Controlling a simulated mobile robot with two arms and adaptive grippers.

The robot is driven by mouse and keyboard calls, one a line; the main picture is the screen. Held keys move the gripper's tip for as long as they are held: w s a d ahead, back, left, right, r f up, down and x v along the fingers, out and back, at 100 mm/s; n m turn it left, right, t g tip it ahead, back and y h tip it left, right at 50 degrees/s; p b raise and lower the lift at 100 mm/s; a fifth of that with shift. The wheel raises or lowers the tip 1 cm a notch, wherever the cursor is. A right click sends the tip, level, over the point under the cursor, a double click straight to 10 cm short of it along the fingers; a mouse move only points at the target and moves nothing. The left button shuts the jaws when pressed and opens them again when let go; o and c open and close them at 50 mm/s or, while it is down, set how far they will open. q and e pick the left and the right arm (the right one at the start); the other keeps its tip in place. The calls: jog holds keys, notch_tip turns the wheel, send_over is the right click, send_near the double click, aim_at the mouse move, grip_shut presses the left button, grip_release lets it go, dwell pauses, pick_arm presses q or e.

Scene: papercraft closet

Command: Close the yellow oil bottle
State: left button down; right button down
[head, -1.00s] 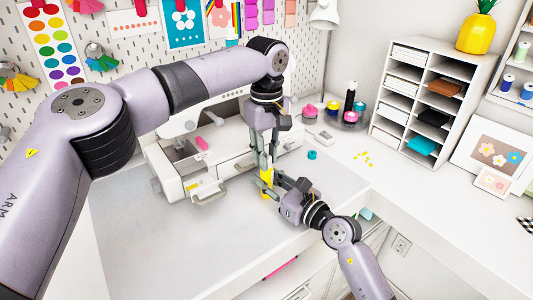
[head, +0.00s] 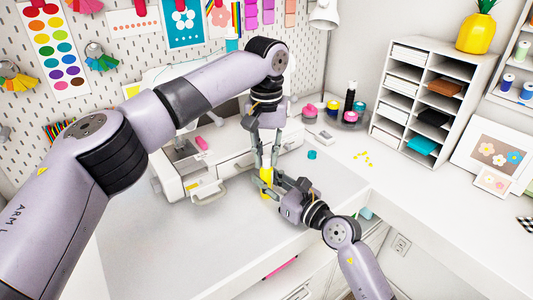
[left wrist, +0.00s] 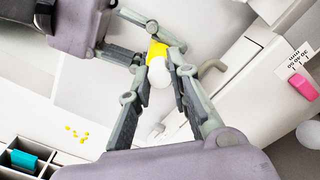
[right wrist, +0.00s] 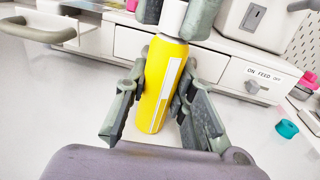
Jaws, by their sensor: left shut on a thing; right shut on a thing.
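The yellow oil bottle (right wrist: 158,88) stands roughly upright in the right wrist view, with a white band on its side. My right gripper (right wrist: 160,105) is shut on its yellow body; in the head view the bottle (head: 266,175) shows between both grippers. The white cap (right wrist: 171,17) is at the bottle's top, and my left gripper (head: 265,162) is shut on it from above. In the left wrist view the white cap (left wrist: 161,75) sits between my left fingers, in line with the yellow body. Whether it is fully seated cannot be seen.
Paint jars (head: 350,115) and a white shelf (head: 430,90) stand at the back right. The front left tabletop is clear.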

pick_arm(q)
jog(key=m, duration=1.6)
jog(key=c, duration=1.4)
grip_release()
notch_tip(320, 180, up, 12)
jog(key=shift+f, duration=0.1)
